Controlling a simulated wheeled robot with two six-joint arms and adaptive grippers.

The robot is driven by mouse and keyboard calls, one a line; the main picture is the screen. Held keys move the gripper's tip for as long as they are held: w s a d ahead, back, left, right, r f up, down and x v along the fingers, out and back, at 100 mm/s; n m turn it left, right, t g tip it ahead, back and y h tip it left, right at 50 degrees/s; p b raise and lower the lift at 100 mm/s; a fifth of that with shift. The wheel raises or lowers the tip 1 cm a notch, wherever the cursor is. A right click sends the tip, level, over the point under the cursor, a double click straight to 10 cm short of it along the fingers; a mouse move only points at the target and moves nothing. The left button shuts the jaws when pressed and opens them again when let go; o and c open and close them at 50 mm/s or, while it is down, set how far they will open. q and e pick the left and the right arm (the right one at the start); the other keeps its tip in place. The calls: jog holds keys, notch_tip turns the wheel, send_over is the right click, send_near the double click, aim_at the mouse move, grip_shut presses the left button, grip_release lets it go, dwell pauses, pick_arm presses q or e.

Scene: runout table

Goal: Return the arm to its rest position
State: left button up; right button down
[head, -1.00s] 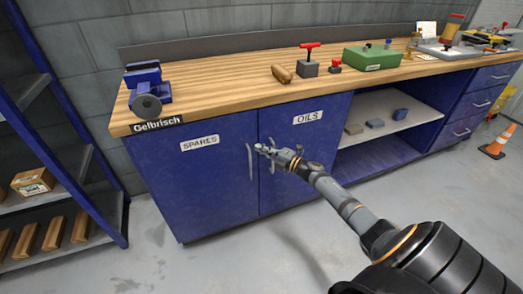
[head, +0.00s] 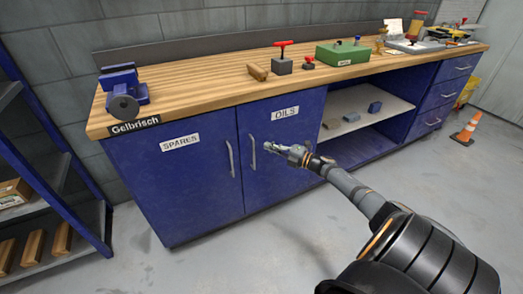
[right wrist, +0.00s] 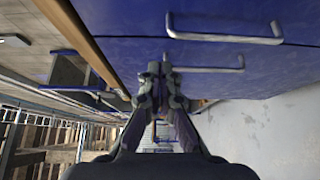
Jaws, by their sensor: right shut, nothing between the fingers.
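My right arm (head: 365,197) reaches in from the lower right in the head view. My right gripper (head: 275,148) is shut and empty, in front of the OILS cabinet door (head: 290,165). In the head view it overlaps the door just right of the OILS handle (head: 253,152). In the right wrist view the gripper's fingers (right wrist: 160,72) are together, with the two door handles (right wrist: 225,30) beyond them. Whether it touches the door is hard to tell, but nothing is held. Both cabinet doors look closed. My left gripper is not in view.
The blue workbench has a wooden top (head: 200,89) with a vise (head: 122,90), a green box (head: 342,53) and small tools. Blue shelving (head: 50,165) stands at the left. An orange cone (head: 467,127) stands at the right. The floor in front is clear.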

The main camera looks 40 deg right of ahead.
jog(key=s+a+f+m+g+h, duration=0.1)
jog(key=s+f+m+h, duration=0.2)
jog(key=f, duration=0.5)
jog(key=s+f+m+g+h, duration=0.1)
jog(key=f+m+h, duration=0.2)
jog(key=f+m, duration=0.4)
jog(key=s+a+f+m+g+h, duration=0.1)
jog(key=s+a+f+m+g, duration=0.35)
jog(key=s+f, duration=0.55)
jog(key=s+a+f+m+g+h, duration=0.25)
jog(key=s+a+f, duration=0.35)
jog(key=f, duration=0.7)
jog(key=s+a+f+m+g+y, duration=0.1)
jog(key=s+a+f+m+g, duration=0.2)
jog(key=s+a, duration=0.45)
jog(key=s+a+f+m+g+y, duration=0.2)
jog(key=s+a+f+g, duration=0.2)
jog(key=s, duration=0.7)
pick_arm(q)
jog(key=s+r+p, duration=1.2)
jog(key=p, duration=0.7)
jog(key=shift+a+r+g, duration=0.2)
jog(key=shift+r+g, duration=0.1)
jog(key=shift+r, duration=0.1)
pick_arm(e)
jog(key=s+d+r, duration=0.1)
jog(key=s+r, duration=0.8)
jog(key=r, duration=0.4)
jog(key=shift+s+d, duration=0.2)
jog(key=shift+s, duration=0.05)
